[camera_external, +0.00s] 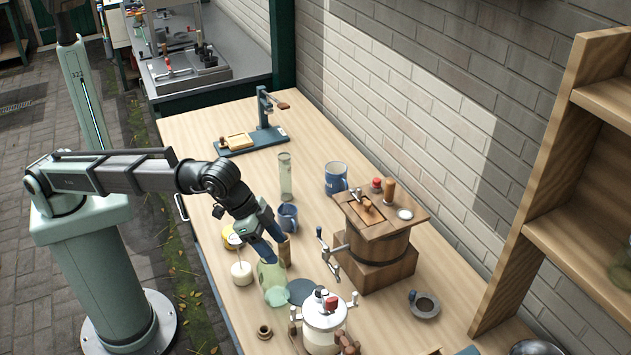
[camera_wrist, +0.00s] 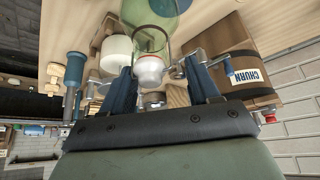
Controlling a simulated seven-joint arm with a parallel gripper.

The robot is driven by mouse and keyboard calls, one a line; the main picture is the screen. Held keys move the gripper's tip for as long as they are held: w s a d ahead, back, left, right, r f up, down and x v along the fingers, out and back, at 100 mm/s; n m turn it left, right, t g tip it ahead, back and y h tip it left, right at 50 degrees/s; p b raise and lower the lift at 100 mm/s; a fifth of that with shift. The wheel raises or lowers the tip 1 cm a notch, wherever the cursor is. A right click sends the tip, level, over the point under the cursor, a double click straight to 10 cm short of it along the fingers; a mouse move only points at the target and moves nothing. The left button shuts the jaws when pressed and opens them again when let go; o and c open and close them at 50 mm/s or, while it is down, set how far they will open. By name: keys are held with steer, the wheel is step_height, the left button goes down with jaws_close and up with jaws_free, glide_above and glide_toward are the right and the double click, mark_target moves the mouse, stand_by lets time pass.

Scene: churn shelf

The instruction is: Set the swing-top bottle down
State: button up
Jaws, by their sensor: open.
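The swing-top bottle is pale green and see-through (camera_external: 270,276), below my gripper in the external view. In the wrist view its green body (camera_wrist: 152,32) is at the top edge, with a white stopper (camera_wrist: 149,64) and wire loop toward me. My gripper (camera_external: 268,238) has two blue fingers spread apart. In the wrist view the gripper (camera_wrist: 162,82) shows the stopper between its fingers, with gaps at the sides. The fingers partly hide the neck in the external view, and I cannot tell whether the bottle stands quite upright.
A white-lidded jar (camera_external: 241,272), blue mug (camera_external: 288,218) and dark round mat (camera_external: 302,291) are close by. A wooden churn (camera_external: 378,262) and a white crank pot (camera_external: 323,322) stand to the right.

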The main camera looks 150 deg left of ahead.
steer(key=shift+r, duration=0.15)
steer(key=shift+r, duration=0.25)
steer(key=v, duration=1.2)
